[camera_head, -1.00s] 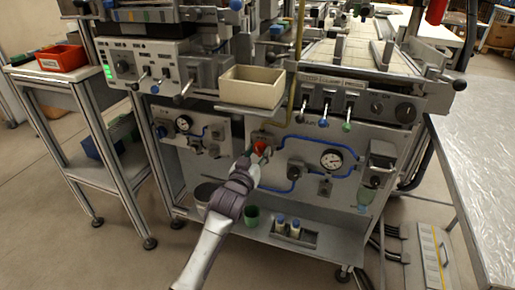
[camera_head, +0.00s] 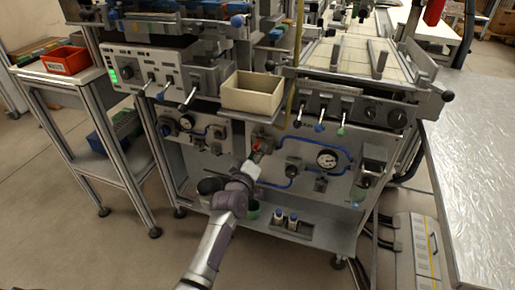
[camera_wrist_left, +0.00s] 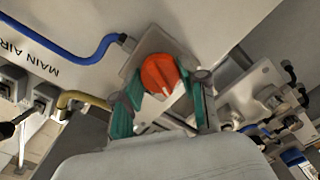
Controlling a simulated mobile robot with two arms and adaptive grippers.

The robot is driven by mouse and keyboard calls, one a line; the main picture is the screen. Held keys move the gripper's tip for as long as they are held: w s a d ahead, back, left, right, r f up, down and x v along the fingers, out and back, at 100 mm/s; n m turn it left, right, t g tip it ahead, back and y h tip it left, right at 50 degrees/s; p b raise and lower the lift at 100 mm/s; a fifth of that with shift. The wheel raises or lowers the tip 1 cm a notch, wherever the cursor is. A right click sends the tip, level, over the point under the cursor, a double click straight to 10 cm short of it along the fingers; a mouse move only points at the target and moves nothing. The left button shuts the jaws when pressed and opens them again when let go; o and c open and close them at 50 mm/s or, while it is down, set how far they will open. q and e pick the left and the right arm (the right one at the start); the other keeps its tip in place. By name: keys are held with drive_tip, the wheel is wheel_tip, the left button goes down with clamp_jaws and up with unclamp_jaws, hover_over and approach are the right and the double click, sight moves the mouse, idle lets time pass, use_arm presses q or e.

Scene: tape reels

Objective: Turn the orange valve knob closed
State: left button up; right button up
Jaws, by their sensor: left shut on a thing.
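The orange valve knob (camera_head: 257,147) sits on the front panel of the machine, below the beige bin, and is partly hidden by my left gripper (camera_head: 256,155) in the head view. In the left wrist view the round orange knob (camera_wrist_left: 160,73) shows on a grey square plate, with a light wedge at its lower right. My left gripper (camera_wrist_left: 158,92) has its green-padded fingers on either side of the knob's lower part and is shut on it. The exact finger contact is hard to see. My right gripper is not in view.
A beige bin (camera_head: 253,93) juts out above the knob. A blue hose (camera_wrist_left: 75,50) runs beside it, and a pressure gauge (camera_head: 327,158) is to its right. Small bottles (camera_head: 286,219) stand on the lower shelf. A red bin (camera_head: 66,61) sits on the left cart.

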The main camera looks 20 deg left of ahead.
use_arm(q)
drive_tip(key=shift+n+p, duration=0.4)
drive_tip(key=shift+n, duration=2)
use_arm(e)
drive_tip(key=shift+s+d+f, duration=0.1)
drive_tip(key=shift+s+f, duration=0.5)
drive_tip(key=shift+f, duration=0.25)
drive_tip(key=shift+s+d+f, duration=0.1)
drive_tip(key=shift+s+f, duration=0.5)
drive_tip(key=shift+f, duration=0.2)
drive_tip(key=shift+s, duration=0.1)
use_arm(q)
drive_tip(key=o, duration=1.1)
drive_tip(key=shift+o, duration=0.2)
